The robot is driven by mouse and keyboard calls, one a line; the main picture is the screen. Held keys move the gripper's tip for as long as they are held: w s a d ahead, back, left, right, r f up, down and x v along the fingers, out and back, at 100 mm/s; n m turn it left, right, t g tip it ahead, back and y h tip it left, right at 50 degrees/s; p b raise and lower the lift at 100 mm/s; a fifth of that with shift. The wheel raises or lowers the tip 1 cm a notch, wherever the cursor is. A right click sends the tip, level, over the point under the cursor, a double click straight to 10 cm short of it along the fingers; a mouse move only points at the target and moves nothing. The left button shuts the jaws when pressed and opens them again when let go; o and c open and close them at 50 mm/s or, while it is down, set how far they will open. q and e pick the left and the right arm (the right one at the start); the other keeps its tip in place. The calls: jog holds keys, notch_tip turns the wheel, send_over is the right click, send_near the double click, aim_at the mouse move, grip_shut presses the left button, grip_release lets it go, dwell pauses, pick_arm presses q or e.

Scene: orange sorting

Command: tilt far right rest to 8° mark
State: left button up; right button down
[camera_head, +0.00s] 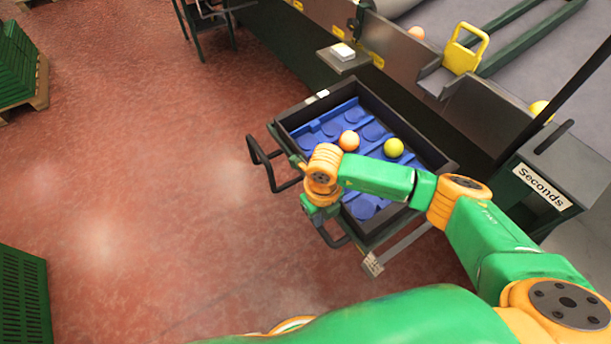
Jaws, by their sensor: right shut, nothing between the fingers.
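A dark tray (435,162) with a blue dimpled liner stands in the middle of the view, apparently on the rest. Black bar handles (262,165) stick out on its left side, one nearer the front. A small pale marked plate (372,264) hangs at its near end; its marks are too small to read. My right arm reaches in from the right across the tray. My right gripper (322,212) is at the tray's near left edge, close to the nearer handle. Its fingers are mostly hidden under the wrist; it is shut with nothing in it. My left gripper is not in view.
A "Seconds" bin (572,165) stands to the right. A conveyor side with a yellow handle (466,48) runs behind. Green crates stand at far left.

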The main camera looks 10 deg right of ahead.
notch_tip(320, 180, up, 9)
jog(key=p, duration=0.7)
jog(key=shift+p, duration=0.3)
jog(key=shift+s, duration=0.1)
